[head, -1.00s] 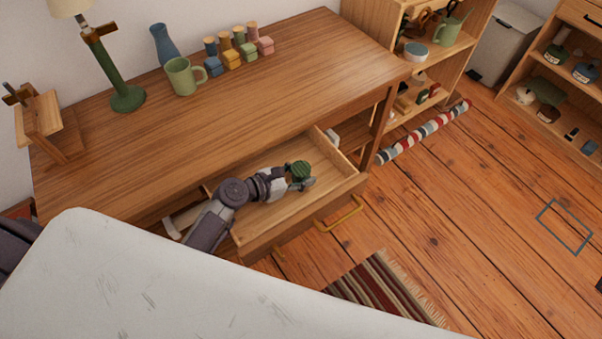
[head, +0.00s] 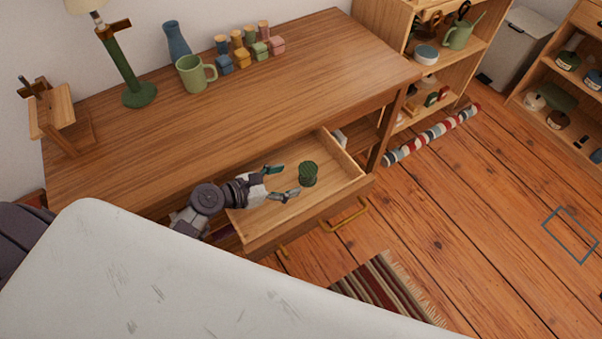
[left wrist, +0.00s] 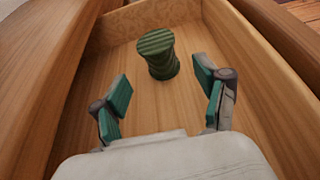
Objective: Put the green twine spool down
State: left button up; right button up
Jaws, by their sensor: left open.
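The green twine spool (head: 308,174) stands upright on the floor of the open wooden drawer (head: 270,222), towards its right part in the head view. In the left wrist view the spool (left wrist: 158,54) stands just beyond my fingertips, with bare drawer floor around it. My left gripper (head: 283,181) is open and empty, low over the drawer, to the left of the spool and apart from it. Its two teal-padded fingers (left wrist: 166,95) are spread wide in the left wrist view. My right gripper is not in view.
The drawer hangs out from the wooden desk (head: 250,100). On the desk stand a green mug (head: 193,76), a blue vase (head: 177,42), several small corked jars (head: 243,57) and a lamp (head: 130,70). A striped rug (head: 385,290) lies on the floor.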

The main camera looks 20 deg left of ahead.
pick_arm(q)
jog(key=shift+v, duration=2.2)
